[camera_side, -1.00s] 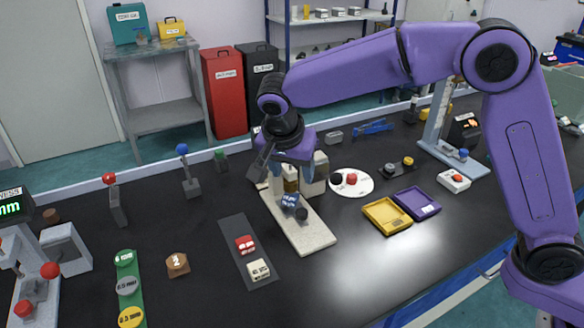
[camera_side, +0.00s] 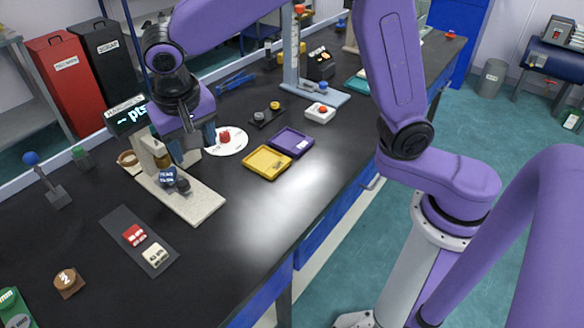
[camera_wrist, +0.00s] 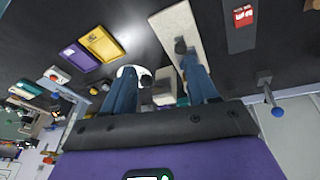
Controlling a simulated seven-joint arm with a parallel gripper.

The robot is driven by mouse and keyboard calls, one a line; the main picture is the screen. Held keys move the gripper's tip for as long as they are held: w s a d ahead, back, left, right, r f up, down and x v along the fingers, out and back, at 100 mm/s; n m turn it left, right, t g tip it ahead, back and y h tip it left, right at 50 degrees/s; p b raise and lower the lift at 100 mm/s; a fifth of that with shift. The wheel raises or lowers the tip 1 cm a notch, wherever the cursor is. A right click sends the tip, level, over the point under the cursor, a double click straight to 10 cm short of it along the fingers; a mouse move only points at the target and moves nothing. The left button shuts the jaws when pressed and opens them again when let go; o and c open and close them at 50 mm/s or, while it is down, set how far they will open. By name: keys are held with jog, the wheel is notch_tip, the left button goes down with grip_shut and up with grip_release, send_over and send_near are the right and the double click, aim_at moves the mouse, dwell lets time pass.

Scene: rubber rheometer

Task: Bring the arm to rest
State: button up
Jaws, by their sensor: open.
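My gripper (camera_side: 192,143) hangs over the back part of a small bench instrument with a pale base plate (camera_side: 204,203). Its two blue-grey fingers are spread, and nothing is seen held between them. In the wrist view my gripper (camera_wrist: 160,72) also shows its fingers apart, with the pale base plate (camera_wrist: 178,30) beyond the right finger. A blue labelled block (camera_side: 167,175) and a dark round knob (camera_side: 183,185) sit on the instrument. The gripper partly hides the instrument's back, and I cannot tell the exact gap between them.
A white disc (camera_side: 236,145) with a red knob, a yellow tray (camera_side: 262,168) and a purple tray (camera_side: 299,145) lie right of the instrument. A dark strip (camera_side: 116,222) with red and cream blocks lies in front-left. A blue-knobbed lever (camera_side: 57,197) stands left.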

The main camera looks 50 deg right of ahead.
jog(key=s+d+f+n+g+y, duration=0.1)
jog(key=s+d+n, duration=0.7)
jog(key=s, duration=0.5)
jog(key=s+d+f+n+g+y, duration=0.1)
jog(key=s+d+n, duration=0.6)
jog(key=s+d, duration=0.4)
jog(key=shift+s+f+n, duration=0.35)
jog(key=shift+s+n, duration=0.05)
jog(key=shift+s, duration=0.65)
